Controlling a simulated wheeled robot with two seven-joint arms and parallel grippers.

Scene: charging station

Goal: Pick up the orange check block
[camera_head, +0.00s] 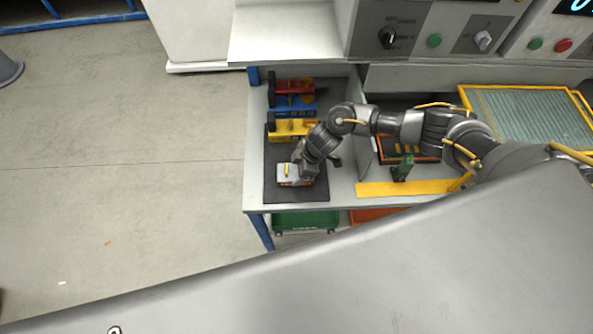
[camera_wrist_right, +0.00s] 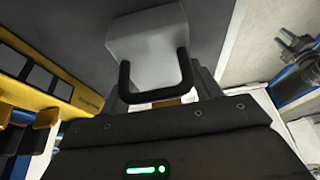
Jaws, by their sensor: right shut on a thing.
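The orange check block (camera_head: 284,170) sits on the dark mat (camera_head: 300,195) near the front of the bench. It has a pale top with a yellow stripe and orange low on its sides. My right gripper (camera_head: 304,173) reaches down onto its right part and is shut on it. The gripper hides part of the block. In the right wrist view, my gripper's dark body covers the bottom and hides most of the grip; only a small orange patch (camera_wrist_right: 166,103) shows beyond it. I cannot tell whether the block is clear of the mat. My left gripper is not in view.
Yellow (camera_head: 292,130), blue (camera_head: 292,105) and red (camera_head: 294,86) blocks stand in a row behind. A green bin (camera_head: 305,221) is below. Open floor lies left.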

